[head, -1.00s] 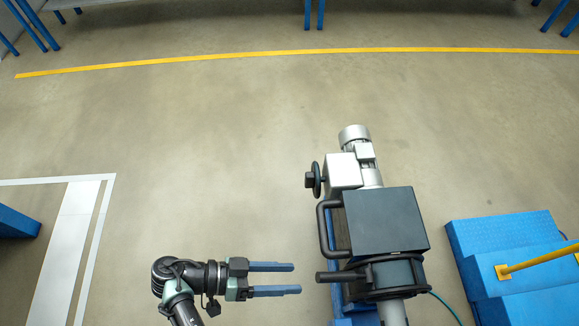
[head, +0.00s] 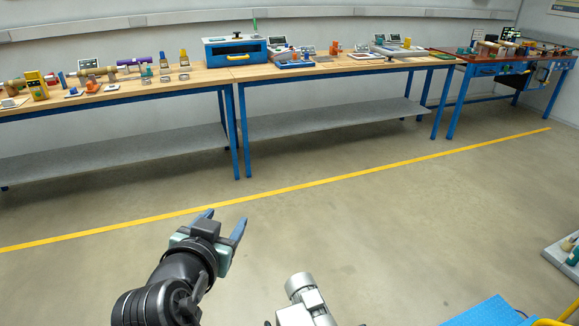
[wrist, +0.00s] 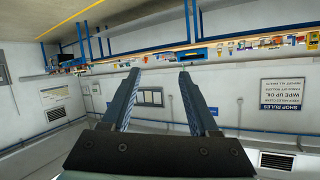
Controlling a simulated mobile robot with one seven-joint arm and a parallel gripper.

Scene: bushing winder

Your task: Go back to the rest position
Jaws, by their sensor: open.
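My gripper (head: 223,222) is raised at the lower middle of the head view, with its two blue fingers apart and nothing between them. In the wrist view the two fingers (wrist: 156,78) also stand apart and empty, with the room showing upside down behind them. The bushing winder shows only in part, as a grey motor (head: 304,297) at the bottom edge of the head view, to the right of my arm. My gripper is clear of it. The rest of the machine is out of view.
Workbenches with blue legs and many small items (head: 240,80) line the back wall. A yellow floor line (head: 330,182) runs in front of them. Blue steps (head: 490,314) with a yellow rail are at the bottom right. The floor between line and winder is clear.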

